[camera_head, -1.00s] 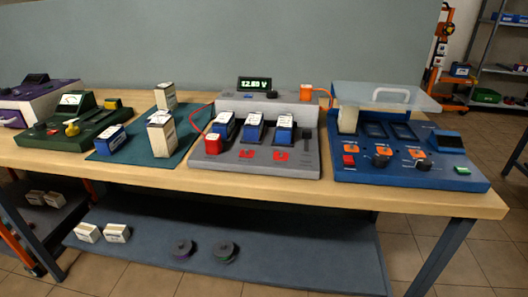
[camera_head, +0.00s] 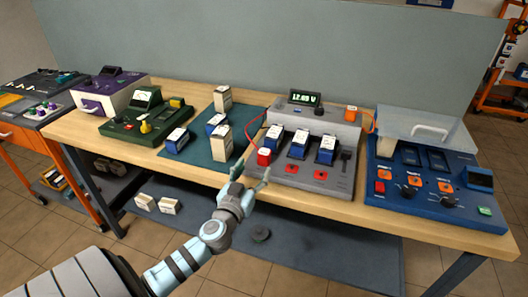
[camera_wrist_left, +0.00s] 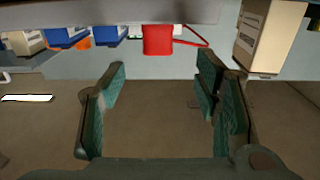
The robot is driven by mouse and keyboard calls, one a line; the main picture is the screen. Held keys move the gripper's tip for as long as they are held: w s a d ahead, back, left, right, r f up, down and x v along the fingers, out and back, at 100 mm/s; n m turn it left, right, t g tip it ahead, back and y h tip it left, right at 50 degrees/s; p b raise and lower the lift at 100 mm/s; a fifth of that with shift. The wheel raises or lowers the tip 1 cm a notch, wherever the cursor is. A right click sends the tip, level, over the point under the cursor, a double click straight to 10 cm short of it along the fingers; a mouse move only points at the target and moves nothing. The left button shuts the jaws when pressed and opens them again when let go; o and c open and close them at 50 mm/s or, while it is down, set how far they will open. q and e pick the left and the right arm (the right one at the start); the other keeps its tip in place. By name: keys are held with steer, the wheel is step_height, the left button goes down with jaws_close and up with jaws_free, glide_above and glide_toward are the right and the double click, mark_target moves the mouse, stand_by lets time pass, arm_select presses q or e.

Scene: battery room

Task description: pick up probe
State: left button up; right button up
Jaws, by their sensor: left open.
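A red probe (camera_head: 264,157) with a red wire stands at the left front corner of the grey tester (camera_head: 310,178). It also shows in the left wrist view (camera_wrist_left: 158,40), ahead of the fingers and between their lines. An orange probe (camera_head: 352,113) sits at the tester's back right. My left gripper (camera_head: 251,177) is open and empty at the bench's front edge, just in front of the red probe and apart from it. In the left wrist view both green-padded fingers (camera_wrist_left: 160,88) are spread. My right gripper is not in view.
Several blue batteries (camera_head: 298,144) sit in the tester. A white box (camera_head: 222,142) stands on the green mat (camera_head: 200,160), left of the probe. A blue device (camera_head: 425,205) with a clear lid is at right, a green meter (camera_head: 140,122) at left.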

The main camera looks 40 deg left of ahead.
mark_target(262, 156)
arm_select(q)
steer(key=x, duration=0.4)
steer(key=p+x, duration=0.1)
steer(key=x, duration=0.3)
steer(key=shift+w+r, duration=0.2)
steer(key=shift+w, duration=0.2)
steer(key=shift+w+f, duration=0.1)
steer(key=shift+w, duration=0.15)
jaws_close()
